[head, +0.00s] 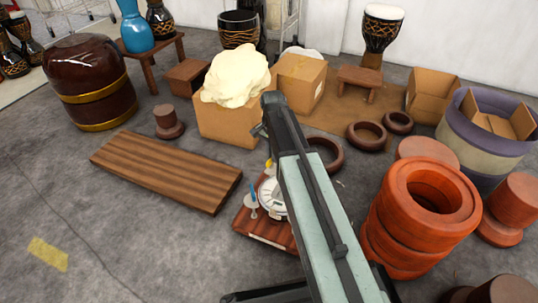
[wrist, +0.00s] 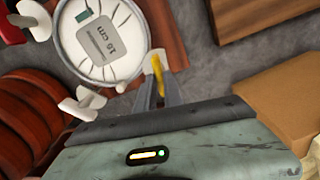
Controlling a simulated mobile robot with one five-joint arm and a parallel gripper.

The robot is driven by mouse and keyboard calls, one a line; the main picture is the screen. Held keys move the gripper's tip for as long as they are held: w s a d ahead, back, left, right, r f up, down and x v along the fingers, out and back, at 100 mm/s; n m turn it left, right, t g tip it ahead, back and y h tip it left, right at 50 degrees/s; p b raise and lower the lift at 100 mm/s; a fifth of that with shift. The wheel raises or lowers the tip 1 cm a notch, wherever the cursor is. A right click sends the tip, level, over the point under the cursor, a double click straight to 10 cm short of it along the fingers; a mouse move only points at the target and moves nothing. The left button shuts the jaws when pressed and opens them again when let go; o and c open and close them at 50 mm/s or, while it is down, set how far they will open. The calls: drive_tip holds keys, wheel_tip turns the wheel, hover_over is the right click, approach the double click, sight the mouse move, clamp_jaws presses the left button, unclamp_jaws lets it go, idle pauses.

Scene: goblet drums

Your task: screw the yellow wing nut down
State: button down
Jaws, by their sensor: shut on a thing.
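The yellow wing nut (wrist: 157,65) shows as a narrow yellow piece between the fingertips of my gripper (wrist: 159,88) in the wrist view. My gripper is shut on it, beside the rim of a round white drum-like piece (wrist: 122,72) with a display marked "15 cm". A pale lug shows by the nut; its thread is hidden, so I cannot tell how far down the nut sits. In the head view a small yellow spot (head: 269,166) shows beside my arm, which hides much of the white piece (head: 270,208).
The white piece rests on a reddish wooden board (head: 262,238). A blue-topped fitting (head: 253,197) stands at its left edge. A brown plank (head: 165,168) lies left, a cardboard box (head: 228,125) behind, and stacked orange rings (head: 420,215) right. Grey floor is free at front left.

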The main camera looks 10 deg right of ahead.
drive_tip(key=shift+s+a, duration=0.1)
drive_tip(key=shift+a, duration=0.05)
drive_tip(key=c, duration=1.5)
unclamp_jaws()
drive_tip(key=shift+o, duration=0.2)
wheel_tip(320, 180, up, 8)
drive_tip(key=p, duration=0.8)
drive_tip(key=shift+f, duration=0.15)
